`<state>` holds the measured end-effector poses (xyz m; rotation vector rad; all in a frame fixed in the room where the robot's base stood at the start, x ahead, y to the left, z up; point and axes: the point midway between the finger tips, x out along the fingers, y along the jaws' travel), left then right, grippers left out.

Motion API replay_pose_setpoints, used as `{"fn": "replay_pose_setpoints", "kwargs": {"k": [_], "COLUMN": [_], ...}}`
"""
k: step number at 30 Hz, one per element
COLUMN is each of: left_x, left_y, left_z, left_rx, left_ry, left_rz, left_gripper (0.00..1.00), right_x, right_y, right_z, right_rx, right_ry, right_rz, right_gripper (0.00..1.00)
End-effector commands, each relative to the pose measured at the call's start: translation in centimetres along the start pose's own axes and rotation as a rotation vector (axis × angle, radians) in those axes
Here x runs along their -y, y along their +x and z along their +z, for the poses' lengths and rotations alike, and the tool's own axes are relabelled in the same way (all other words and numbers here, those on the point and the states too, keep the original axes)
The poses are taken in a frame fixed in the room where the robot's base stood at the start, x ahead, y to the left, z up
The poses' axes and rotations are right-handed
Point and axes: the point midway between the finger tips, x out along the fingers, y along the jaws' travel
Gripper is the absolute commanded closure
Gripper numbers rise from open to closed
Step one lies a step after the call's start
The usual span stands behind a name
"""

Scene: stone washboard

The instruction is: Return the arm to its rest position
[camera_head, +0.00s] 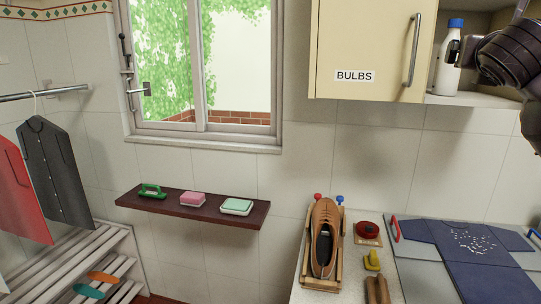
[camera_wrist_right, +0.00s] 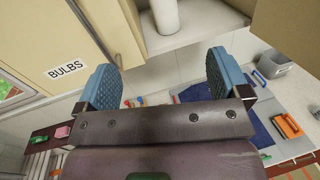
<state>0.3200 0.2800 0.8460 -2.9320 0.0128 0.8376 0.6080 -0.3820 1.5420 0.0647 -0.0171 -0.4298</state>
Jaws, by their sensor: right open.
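My right gripper (camera_wrist_right: 163,82) is open, with its two blue ribbed pads wide apart and nothing between them. In the head view my dark right arm (camera_head: 508,56) comes in at the upper right, in front of the shelf beside the cabinet. A white bottle with a blue cap (camera_head: 449,45) stands upright on that shelf, close to the arm. Its lower part (camera_wrist_right: 165,14) shows in the right wrist view, beyond the gripper and apart from the pads. My left gripper is not in view.
A cream cabinet labelled BULBS (camera_head: 365,45) has a long handle (camera_head: 412,50). The counter (camera_head: 390,270) below holds a shoe in a wooden frame (camera_head: 322,240) and dark blue cloth (camera_head: 465,245). A wall shelf (camera_head: 165,207) carries brushes and soap. The wall between is clear.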

Motion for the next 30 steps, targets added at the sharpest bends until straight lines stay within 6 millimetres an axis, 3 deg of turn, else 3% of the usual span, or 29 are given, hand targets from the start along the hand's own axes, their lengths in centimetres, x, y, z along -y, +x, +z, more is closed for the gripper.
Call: {"fn": "replay_pose_setpoints", "kwargs": {"k": [13, 17, 20, 23, 30], "left_x": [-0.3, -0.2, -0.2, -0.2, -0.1], "left_y": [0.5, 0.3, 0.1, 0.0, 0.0], "left_z": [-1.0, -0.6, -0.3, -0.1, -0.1], "left_rx": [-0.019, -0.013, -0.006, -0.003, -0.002], "left_ry": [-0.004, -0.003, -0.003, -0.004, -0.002], "left_rz": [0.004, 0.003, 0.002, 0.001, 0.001], "left_gripper": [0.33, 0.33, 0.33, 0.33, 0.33], "right_x": [-3.6, -5.7, -7.2, -8.7, -10.4], "right_y": [-0.7, -0.8, -0.5, -0.1, 0.0], "right_z": [3.1, 2.4, 0.1, -3.7, -16.8], "right_rx": [0.107, 0.068, -0.008, -0.119, -0.447], "right_ry": [0.706, 0.958, 1.153, 1.353, 1.830], "right_rz": [0.275, 0.408, 0.493, 0.555, 0.565], "right_gripper": [0.06, 0.06, 0.06, 0.06, 0.06]}}
